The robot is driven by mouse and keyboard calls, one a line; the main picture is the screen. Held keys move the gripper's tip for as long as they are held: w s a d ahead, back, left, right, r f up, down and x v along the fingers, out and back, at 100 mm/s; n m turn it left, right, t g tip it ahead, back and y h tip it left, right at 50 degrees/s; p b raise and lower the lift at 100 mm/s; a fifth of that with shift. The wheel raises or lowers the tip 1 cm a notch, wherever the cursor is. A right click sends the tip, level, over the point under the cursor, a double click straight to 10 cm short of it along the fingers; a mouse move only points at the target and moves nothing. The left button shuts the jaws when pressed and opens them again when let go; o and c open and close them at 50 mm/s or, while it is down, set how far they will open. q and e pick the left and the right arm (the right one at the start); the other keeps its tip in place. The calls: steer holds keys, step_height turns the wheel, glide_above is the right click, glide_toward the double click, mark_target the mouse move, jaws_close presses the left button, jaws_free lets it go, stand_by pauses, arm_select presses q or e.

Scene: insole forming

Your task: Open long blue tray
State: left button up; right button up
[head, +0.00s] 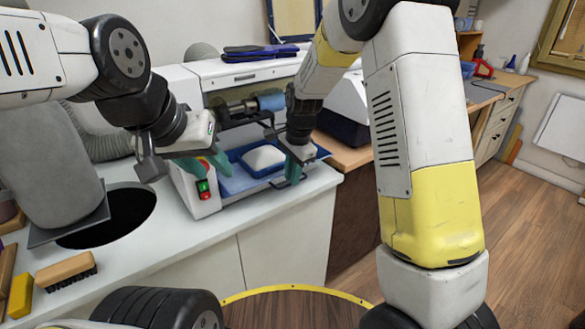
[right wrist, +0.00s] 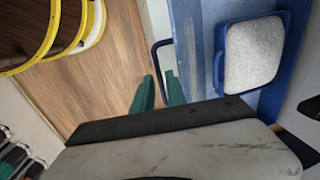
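The long blue tray (head: 234,182) lies low in the opening of the white machine on the counter. Its blue surface also shows in the right wrist view (right wrist: 197,30). A smaller dark blue tray (head: 240,156) with a white granular block (head: 263,158) sits over it. A thin dark handle loop (right wrist: 155,52) juts from the blue side in the right wrist view. My right gripper (head: 293,172) is at the machine's right front; its green fingers (right wrist: 160,88) are apart, with the handle's lower part between them.
A red and green switch box (head: 203,189) is at the machine's left front. The white counter (head: 190,238) has a round dark hole (head: 115,212) and a brush (head: 66,270) at left. Wooden floor (head: 520,240) is clear at right.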

steer(key=shift+w+f, duration=0.1)
steer(key=shift+f, duration=0.45)
steer(key=shift+c, duration=0.5)
jaws_close()
steer(key=shift+r, duration=0.1)
stand_by(0.4)
